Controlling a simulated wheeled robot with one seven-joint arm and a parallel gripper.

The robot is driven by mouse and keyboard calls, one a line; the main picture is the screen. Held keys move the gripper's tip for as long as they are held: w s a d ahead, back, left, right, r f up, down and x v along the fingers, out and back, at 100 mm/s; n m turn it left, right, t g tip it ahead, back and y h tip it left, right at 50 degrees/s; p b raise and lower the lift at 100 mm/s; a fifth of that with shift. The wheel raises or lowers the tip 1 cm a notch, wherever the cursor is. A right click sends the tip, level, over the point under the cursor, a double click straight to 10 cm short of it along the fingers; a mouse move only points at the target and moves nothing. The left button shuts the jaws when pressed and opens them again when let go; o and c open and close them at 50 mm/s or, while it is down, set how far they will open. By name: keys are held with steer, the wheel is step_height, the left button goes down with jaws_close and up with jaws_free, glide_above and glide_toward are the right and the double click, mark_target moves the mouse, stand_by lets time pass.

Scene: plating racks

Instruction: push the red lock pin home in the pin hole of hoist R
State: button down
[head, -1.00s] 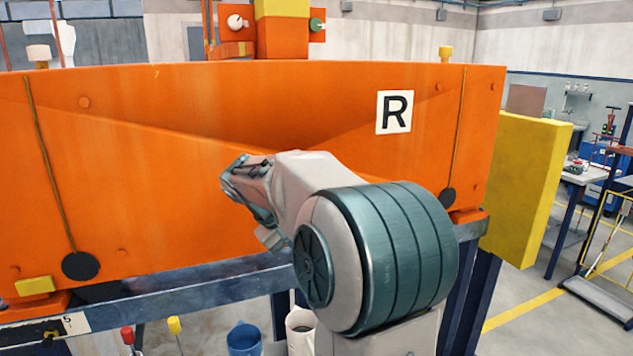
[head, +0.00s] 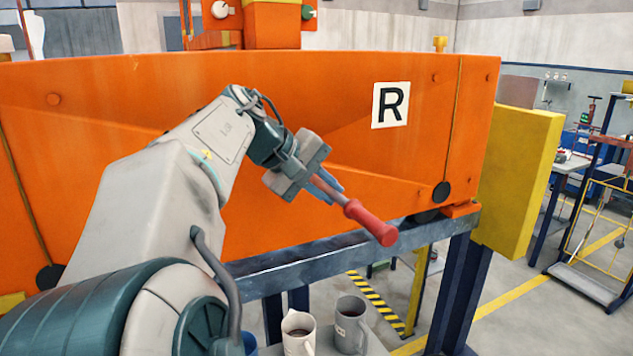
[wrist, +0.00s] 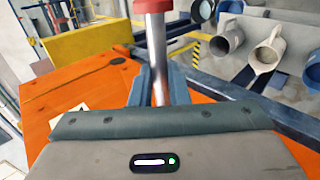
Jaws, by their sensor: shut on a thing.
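The red lock pin, a red handle (head: 371,223) on a bare metal shank, is in my gripper (head: 328,184). The fingers are shut on the shank, and the handle points down and right, toward the camera. In the wrist view the shank (wrist: 157,60) stands between the two blue-grey fingers (wrist: 161,86), with the red handle cut off at the top edge. Hoist R is the large orange body (head: 330,130) with a white R plate (head: 390,105). My gripper is in front of it, below and left of the plate. I cannot make out the pin hole.
A dark rail (head: 300,262) runs under the orange body. Below it stand a white jug (head: 299,330) and a grey jug (head: 351,325). A yellow block (head: 518,185) adjoins the right end.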

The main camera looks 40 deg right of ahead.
mark_target(317, 178)
steer(key=shift+w+d+r, duration=0.15)
steer(key=shift+w+r, duration=0.1)
steer(key=shift+r, duration=0.05)
stand_by(0.4)
steer(key=shift+r+p, duration=0.1)
steer(key=shift+p, duration=0.25)
steer(key=shift+w+d+p, duration=0.2)
steer(key=shift+w+p, duration=0.4)
steer(key=shift+w, duration=0.3)
steer(key=shift+w+d+p, duration=0.2)
steer(key=shift+w+p, duration=0.45)
steer(key=shift+w, duration=0.3)
steer(key=shift+w+d+p, duration=0.2)
steer(key=shift+w+p, duration=0.4)
steer(key=shift+w, duration=0.3)
steer(key=shift+w+p, duration=0.15)
steer(key=shift+p, duration=0.25)
